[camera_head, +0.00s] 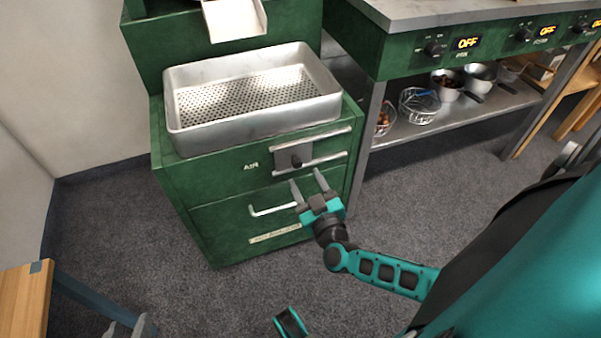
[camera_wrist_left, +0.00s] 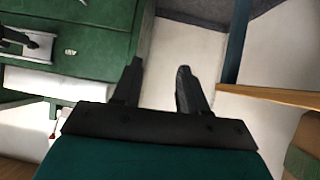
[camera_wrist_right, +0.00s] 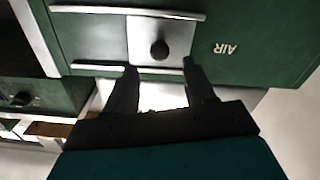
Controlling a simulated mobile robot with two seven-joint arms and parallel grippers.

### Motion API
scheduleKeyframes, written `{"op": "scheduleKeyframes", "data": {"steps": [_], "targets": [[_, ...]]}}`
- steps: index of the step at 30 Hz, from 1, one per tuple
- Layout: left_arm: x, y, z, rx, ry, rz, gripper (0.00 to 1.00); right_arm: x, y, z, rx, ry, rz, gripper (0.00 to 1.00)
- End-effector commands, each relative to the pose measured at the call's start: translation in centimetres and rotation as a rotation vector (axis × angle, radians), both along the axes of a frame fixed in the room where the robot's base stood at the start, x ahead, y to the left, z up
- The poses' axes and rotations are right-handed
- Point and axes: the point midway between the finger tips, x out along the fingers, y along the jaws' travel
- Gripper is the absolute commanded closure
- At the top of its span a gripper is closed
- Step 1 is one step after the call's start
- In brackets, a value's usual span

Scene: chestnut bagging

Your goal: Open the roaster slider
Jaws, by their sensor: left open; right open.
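The roaster slider is a grey metal plate (camera_head: 310,151) with a dark knob (camera_head: 296,161), set between two horizontal rails on the green cabinet front. The plate sits at the rails' left end, beside the AIR label (camera_head: 251,166). My right gripper (camera_head: 308,182) is open and empty just below the plate, fingers pointing up toward it. The right wrist view shows the knob (camera_wrist_right: 160,50) ahead, lined up between the fingertips and apart from them. My left gripper (camera_head: 127,328) is open and empty, low at the left, partly cut off by the frame, away from the cabinet.
A metal tray (camera_head: 173,108) with a perforated floor sits on the cabinet. A drawer handle (camera_head: 272,210) is below the slider. A grey-topped counter (camera_head: 400,12) with a shelf of baskets and pots stands right. A wooden table (camera_head: 25,295) is at lower left.

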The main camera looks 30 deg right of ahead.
Motion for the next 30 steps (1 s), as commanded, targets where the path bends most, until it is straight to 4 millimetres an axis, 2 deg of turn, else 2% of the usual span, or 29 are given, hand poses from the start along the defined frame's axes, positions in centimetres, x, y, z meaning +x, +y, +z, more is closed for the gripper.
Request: {"op": "scheduleKeyframes", "data": {"steps": [3,9,20,30], "targets": [[0.2,-0.3,-0.2,-0.008,-0.009,-0.002,0.57,2.2,-0.5,-0.2,-0.003,-0.002,0.001,0.46],[0.6,-0.8,-0.2,-0.021,-0.011,-0.001,0.57,4.1,-1.0,-0.1,-0.002,0.001,0.001,0.46],[0.7,-1.0,0.3,-0.025,-0.019,-0.003,0.57,4.5,-1.1,0.0,-0.001,0.002,0.002,0.46],[0.7,-0.8,0.0,-0.02,-0.014,-0.004,0.57,4.5,-1.1,0.0,-0.001,0.001,0.001,0.78]]}}
